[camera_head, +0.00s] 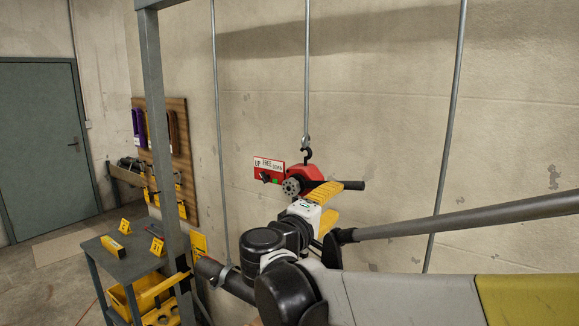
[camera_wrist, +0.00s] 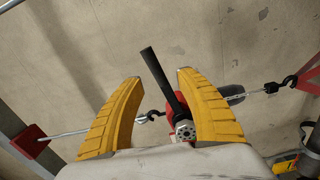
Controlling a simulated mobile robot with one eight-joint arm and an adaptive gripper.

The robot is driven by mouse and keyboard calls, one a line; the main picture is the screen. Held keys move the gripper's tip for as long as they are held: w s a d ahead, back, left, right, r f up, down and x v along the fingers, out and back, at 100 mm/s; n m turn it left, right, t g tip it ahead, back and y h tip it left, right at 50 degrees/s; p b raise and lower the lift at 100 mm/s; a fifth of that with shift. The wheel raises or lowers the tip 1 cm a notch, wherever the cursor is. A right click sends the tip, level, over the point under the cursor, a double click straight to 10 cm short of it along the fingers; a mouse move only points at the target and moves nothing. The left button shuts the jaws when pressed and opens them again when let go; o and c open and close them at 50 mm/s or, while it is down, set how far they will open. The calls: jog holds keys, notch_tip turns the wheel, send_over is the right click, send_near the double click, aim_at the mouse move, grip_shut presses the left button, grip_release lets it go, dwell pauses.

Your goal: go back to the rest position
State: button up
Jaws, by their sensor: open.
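My gripper (camera_head: 327,204) is up by the red lever hoist (camera_head: 308,174) in front of the wall. In the wrist view the two yellow fingers of my gripper (camera_wrist: 158,95) stand wide apart. The hoist's black lever (camera_wrist: 163,82) shows between them, nearer the right finger, with the round hub (camera_wrist: 185,131) at its base. I cannot tell whether a finger touches the lever. The red hoist body is partly hidden behind the right finger. In the head view the lever's dark end (camera_head: 353,185) sticks out to the right past the fingers.
The hoist hangs by a hook (camera_head: 307,153) from a rod. A red and white sign (camera_head: 268,168) is beside it. A grey post (camera_head: 160,130) and thin vertical rods stand around my arm. A grey pipe (camera_head: 470,215) runs at right. A cart (camera_head: 125,262) with yellow items stands lower left.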

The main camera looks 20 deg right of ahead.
jog(key=s+f+m+g+y+b, duration=0.15)
jog(key=s+f+b, duration=0.25)
jog(key=f, duration=0.5)
jog(key=s+f+m+g+y+b, duration=0.1)
jog(key=s+f+y+b, duration=0.3)
jog(key=f, duration=0.5)
jog(key=s+f+m+g+y+b, duration=0.1)
jog(key=s+f+y+b, duration=0.1)
jog(key=s+f+b, duration=0.5)
jog(key=s+a+f+m+y+b, duration=0.1)
jog(key=s+a+f+y+b, duration=0.1)
jog(key=a+f, duration=0.3)
jog(key=s+a+f+m+y+b, duration=0.2)
jog(key=a+f, duration=0.4)
jog(key=f, duration=0.5)
jog(key=s+y+b, duration=0.1)
jog(key=s+y, duration=0.1)
jog(key=shift+s+f+y+b, duration=0.35)
